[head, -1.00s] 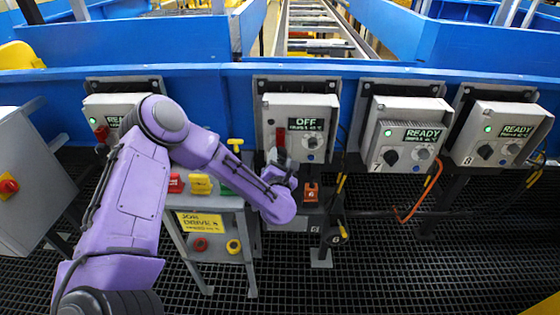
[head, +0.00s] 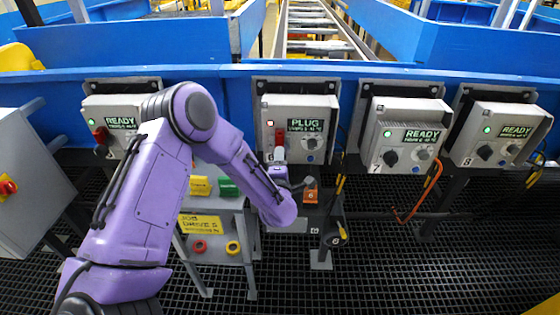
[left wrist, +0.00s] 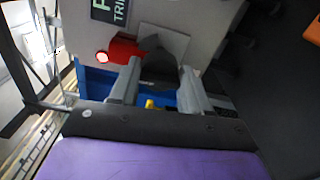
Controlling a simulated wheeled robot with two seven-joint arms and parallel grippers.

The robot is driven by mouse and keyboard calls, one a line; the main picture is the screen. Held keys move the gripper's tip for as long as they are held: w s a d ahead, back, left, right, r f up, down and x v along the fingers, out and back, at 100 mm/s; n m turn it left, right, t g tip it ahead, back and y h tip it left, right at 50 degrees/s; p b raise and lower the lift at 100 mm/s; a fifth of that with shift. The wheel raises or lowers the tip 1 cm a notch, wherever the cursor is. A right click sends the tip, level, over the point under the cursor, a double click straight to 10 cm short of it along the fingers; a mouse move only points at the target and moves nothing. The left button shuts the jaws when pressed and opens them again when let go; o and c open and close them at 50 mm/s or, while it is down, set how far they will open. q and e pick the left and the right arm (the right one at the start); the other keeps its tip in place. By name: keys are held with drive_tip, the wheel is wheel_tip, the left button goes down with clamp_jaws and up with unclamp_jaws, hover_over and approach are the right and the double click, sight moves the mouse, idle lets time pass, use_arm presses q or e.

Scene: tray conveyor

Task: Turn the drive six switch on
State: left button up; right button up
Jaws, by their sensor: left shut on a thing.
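The drive six box (head: 318,104) is the grey box at the middle of the blue rail in the head view. My left gripper (head: 280,164) is at the lower part of this switch. In the left wrist view, the fingers (left wrist: 160,70) are around a dark grip (left wrist: 158,58), with the red part (left wrist: 122,49) of the switch beside it. My right gripper is not in view.
Similar boxes reading READY stand at left (head: 120,110) and right (head: 412,125). An orange block (head: 311,190) and a hanging plug tagged 6 (head: 336,238) are below box six. A grey stand with a yellow sign (head: 201,224) is partly behind my arm.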

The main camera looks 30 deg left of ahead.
use_arm(q)
drive_tip(key=shift+w+m, duration=0.1)
drive_tip(key=shift+m, duration=0.6)
drive_tip(key=o, duration=1)
drive_tip(key=shift+d, duration=0.1)
drive_tip(key=shift+o, duration=0.2)
drive_tip(key=b+v, duration=0.2)
drive_tip(key=v, duration=0.8)
drive_tip(key=shift+s, duration=0.25)
drive_tip(key=shift+d, duration=0.1)
